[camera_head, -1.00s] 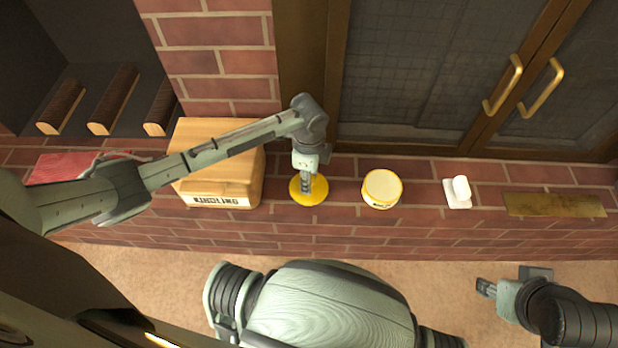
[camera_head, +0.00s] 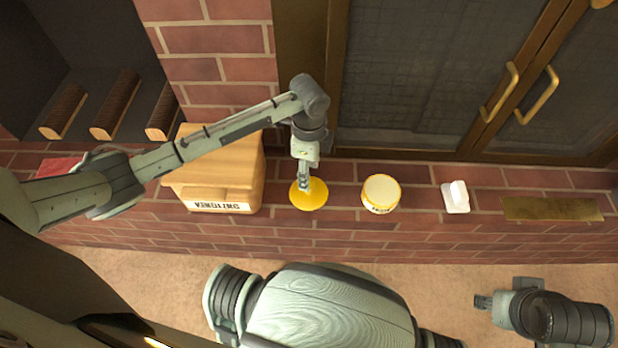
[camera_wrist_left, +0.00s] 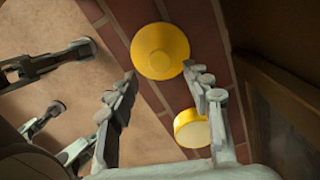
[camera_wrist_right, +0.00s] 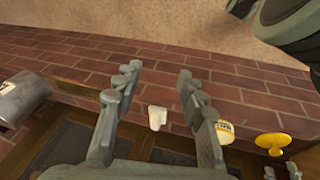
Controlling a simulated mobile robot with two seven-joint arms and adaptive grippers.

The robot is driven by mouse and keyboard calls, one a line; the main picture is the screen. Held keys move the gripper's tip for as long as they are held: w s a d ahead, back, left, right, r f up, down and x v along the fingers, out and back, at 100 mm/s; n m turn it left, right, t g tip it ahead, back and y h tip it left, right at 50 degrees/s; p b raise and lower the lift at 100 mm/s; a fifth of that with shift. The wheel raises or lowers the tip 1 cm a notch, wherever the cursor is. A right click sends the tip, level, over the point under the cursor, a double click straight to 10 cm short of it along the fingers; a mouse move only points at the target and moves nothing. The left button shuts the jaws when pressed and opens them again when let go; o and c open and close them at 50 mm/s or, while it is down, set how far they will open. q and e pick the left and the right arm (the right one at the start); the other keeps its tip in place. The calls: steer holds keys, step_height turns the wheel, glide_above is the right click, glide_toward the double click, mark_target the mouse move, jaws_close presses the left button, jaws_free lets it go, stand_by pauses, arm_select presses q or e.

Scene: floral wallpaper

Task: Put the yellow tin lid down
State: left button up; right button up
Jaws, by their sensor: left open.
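The round yellow tin lid (camera_head: 314,198) lies on the brick ledge, between the wooden kindling box and the yellow tin. My left gripper (camera_head: 304,184) is just above it. In the left wrist view the lid (camera_wrist_left: 160,50) lies beyond the fingertips of my left gripper (camera_wrist_left: 166,82), which are spread apart with nothing between them. The lid also shows in the right wrist view (camera_wrist_right: 272,140). The yellow tin (camera_head: 381,194) stands right of the lid, with a pale top. My right gripper (camera_wrist_right: 160,75) is open and empty, away from the ledge, low at the right in the head view (camera_head: 484,302).
The wooden kindling box (camera_head: 215,170) stands left of the lid. A white object (camera_head: 456,197) and a brass plate (camera_head: 552,208) lie farther right on the ledge. Dark doors with brass handles (camera_head: 537,95) rise behind. Split logs (camera_head: 115,105) lie at the back left.

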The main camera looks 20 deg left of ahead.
arm_select(q)
step_height(320, 180, up, 6)
steer(key=shift+f+p, duration=0.1)
steer(key=shift+p, duration=0.25)
arm_select(e)
steer(key=shift+w+a+f, duration=0.1)
steer(key=shift+w+f, duration=0.15)
steer(key=shift+f, duration=0.35)
steer(key=shift+w+f, duration=0.2)
steer(key=shift+f, duration=0.35)
